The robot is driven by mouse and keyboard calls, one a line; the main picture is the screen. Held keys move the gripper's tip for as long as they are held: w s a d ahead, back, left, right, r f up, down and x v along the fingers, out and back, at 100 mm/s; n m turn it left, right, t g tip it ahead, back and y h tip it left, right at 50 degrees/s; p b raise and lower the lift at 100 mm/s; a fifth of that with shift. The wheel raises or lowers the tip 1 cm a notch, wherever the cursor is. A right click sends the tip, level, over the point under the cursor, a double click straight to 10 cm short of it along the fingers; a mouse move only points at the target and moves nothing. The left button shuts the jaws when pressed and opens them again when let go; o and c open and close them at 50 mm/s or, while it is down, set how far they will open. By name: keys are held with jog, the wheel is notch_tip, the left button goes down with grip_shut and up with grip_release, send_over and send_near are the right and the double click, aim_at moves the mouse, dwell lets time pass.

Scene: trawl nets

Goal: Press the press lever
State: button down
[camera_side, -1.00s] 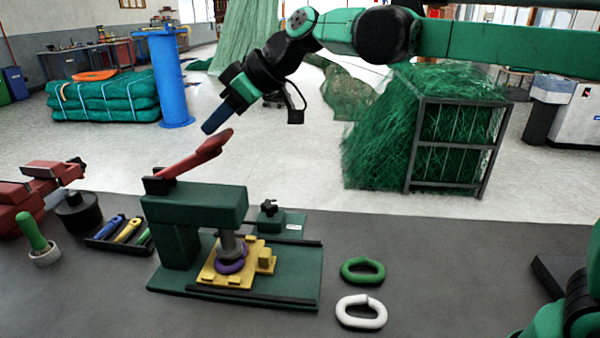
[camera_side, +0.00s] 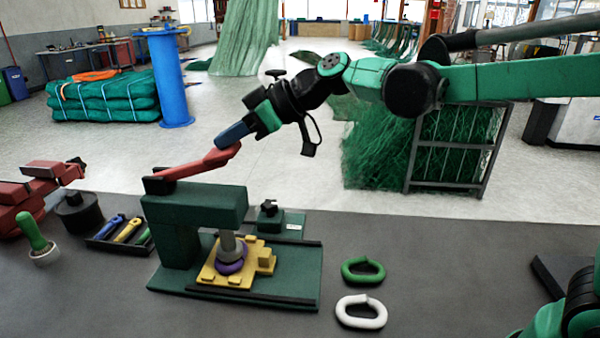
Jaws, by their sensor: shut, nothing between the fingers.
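The red press lever (camera_side: 195,166) rises slightly to the right from its dark pivot on top of the green press (camera_side: 195,205). My gripper (camera_side: 222,143) is shut and empty, with its blue fingertips at the upper side of the lever's free end; they look to be touching it. Under the press head, the grey ram (camera_side: 230,243) reaches down to a purple ring (camera_side: 229,266) seated in a yellow fixture (camera_side: 210,277) on the press base. The ram hides part of the ring.
A green link (camera_side: 362,271) and a white link (camera_side: 361,312) lie on the grey bench to the right of the press. The bench's middle right is clear.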

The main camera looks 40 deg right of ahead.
jog(key=shift+s+d+f+t+y, duration=0.15)
jog(key=shift+f, duration=0.25)
jog(key=shift+s+d+f+t+y, duration=0.15)
jog(key=shift+f, duration=0.25)
jog(key=shift+s+d+f, duration=0.2)
jog(key=shift+f, duration=0.55)
jog(key=shift+s+d+f, duration=0.15)
jog(key=shift+s+f, duration=0.05)
jog(key=shift+f, duration=0.5)
jog(key=r+v, duration=0.2)
jog(key=v, duration=0.9)
jog(key=shift+w, duration=0.2)
jog(key=shift+a, duration=0.15)
